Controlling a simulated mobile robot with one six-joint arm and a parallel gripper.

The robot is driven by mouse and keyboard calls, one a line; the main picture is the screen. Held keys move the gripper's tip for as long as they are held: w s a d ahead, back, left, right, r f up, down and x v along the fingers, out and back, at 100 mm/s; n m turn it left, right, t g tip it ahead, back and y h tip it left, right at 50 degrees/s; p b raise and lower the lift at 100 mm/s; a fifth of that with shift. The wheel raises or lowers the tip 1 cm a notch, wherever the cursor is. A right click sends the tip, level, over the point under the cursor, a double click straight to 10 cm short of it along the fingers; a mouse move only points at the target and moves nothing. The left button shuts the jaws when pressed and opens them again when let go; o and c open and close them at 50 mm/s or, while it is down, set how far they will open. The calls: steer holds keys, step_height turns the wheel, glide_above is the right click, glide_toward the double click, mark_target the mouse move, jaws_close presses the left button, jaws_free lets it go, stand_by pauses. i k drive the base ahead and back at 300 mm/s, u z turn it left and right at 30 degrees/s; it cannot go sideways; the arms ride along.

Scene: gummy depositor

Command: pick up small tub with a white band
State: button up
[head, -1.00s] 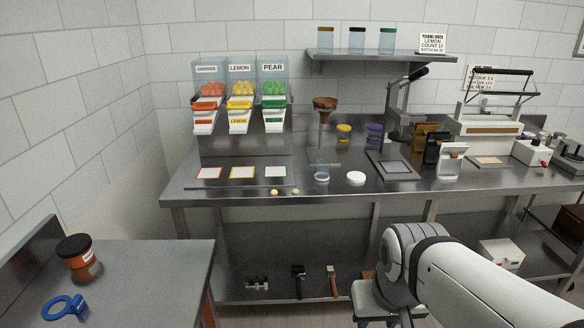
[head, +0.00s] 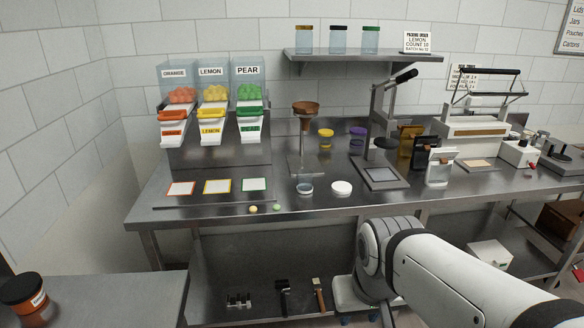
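A small tub (head: 24,303) with a dark lid, an orange-brown body and a white patch on its side stands upright at the lower left edge of the head view. It is on the near steel side table (head: 120,300). Whether the white patch runs all the way round as a band cannot be told. My white arm shows at the lower right, far from the tub. My gripper is not in view.
A long steel workbench (head: 330,208) crosses the view. It carries candy dispensers (head: 211,115), a clear jar (head: 305,186), a white lid (head: 342,188) and a press (head: 380,175). Jars (head: 338,40) stand on a wall shelf. The side table right of the tub is clear.

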mark_target(305, 182)
steer(key=i, duration=1.15)
steer(key=u, duration=0.05)
